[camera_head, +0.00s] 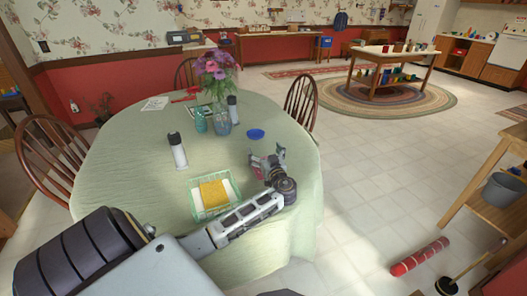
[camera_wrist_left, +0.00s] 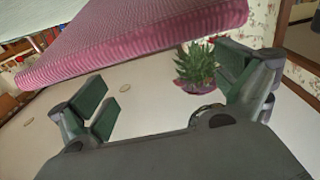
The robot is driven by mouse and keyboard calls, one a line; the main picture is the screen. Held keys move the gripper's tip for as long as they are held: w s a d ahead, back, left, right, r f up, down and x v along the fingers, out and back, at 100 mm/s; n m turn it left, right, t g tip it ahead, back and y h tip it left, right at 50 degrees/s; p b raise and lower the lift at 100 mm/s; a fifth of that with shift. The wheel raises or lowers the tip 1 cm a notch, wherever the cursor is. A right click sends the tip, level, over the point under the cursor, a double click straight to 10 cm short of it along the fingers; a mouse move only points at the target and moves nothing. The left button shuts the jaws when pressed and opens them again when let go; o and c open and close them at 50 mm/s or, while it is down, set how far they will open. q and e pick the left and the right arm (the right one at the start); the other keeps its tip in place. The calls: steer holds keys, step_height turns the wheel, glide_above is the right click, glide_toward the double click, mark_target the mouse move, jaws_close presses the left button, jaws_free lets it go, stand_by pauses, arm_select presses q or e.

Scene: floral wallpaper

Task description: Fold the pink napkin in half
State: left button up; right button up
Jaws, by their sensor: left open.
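The pink napkin (camera_wrist_left: 130,38) fills the upper part of the left wrist view as a thick ribbed pink slab, close to the fingers. In the head view only a small pink patch (camera_head: 259,173) shows beside my left gripper, mostly hidden by it. My left gripper (camera_head: 268,163) is over the right side of the round table. In the left wrist view its green-padded fingers (camera_wrist_left: 168,90) are wide apart with nothing clearly between them. I cannot tell whether a finger touches the napkin. My right gripper is not in view.
The table (camera_head: 120,180) has a pale green cloth. A green basket (camera_head: 196,202) with a yellow sponge (camera_head: 213,193) lies left of my forearm. A white-and-black shaker (camera_head: 178,152), a blue bowl (camera_head: 256,134) and a flower vase (camera_head: 220,120) stand farther back. Wooden chairs (camera_head: 301,101) ring the table.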

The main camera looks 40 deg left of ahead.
arm_select(q)
steer(key=v, duration=1.1)
steer(key=shift+s+d, duration=0.2)
steer(key=shift+d, duration=0.05)
stand_by(0.5)
